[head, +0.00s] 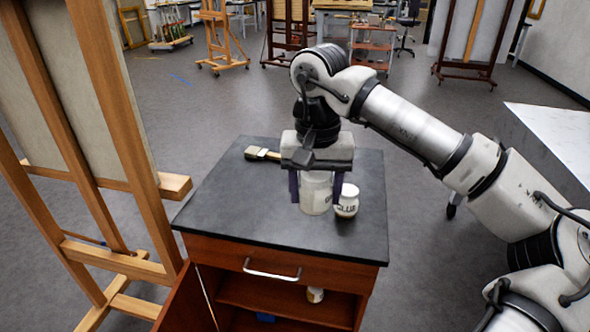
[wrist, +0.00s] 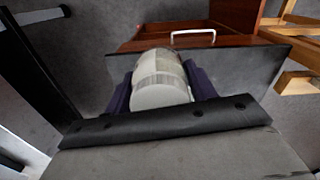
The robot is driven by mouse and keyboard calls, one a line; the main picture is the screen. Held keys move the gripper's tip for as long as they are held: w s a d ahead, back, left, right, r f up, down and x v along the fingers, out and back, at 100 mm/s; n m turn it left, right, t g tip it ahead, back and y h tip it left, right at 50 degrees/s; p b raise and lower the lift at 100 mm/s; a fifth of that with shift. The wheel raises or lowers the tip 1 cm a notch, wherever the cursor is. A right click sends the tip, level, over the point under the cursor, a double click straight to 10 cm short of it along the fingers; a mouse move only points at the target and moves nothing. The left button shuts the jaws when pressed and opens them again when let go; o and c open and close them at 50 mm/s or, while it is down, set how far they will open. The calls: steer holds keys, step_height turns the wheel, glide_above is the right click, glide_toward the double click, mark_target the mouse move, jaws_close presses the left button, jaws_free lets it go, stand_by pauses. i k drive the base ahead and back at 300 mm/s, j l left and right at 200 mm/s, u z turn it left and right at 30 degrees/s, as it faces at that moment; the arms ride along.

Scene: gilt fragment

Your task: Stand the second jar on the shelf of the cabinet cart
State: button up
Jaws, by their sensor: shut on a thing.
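My gripper (head: 316,192) points down over the black top of the cabinet cart (head: 225,210). Its dark purple fingers are shut on a pale, whitish jar (head: 315,196), one on each side. The held jar also shows between the fingers in the wrist view (wrist: 160,82). It looks upright; I cannot tell whether its base touches the top. A smaller white jar with dark lettering (head: 347,203) stands on the top just right of it. Below the drawer, the cart is open, and a small white and yellowish jar (head: 315,295) is inside on the shelf (head: 285,298).
A brush (head: 262,154) lies on the cart top at the back left. The cart's door (head: 186,302) is swung open to the left. The drawer handle (head: 271,270) sticks out at the front. A wooden easel (head: 110,130) stands close on the left. A blue thing (head: 265,317) is low inside the cart.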

mark_target(279, 289)
steer(key=i, duration=1.25)
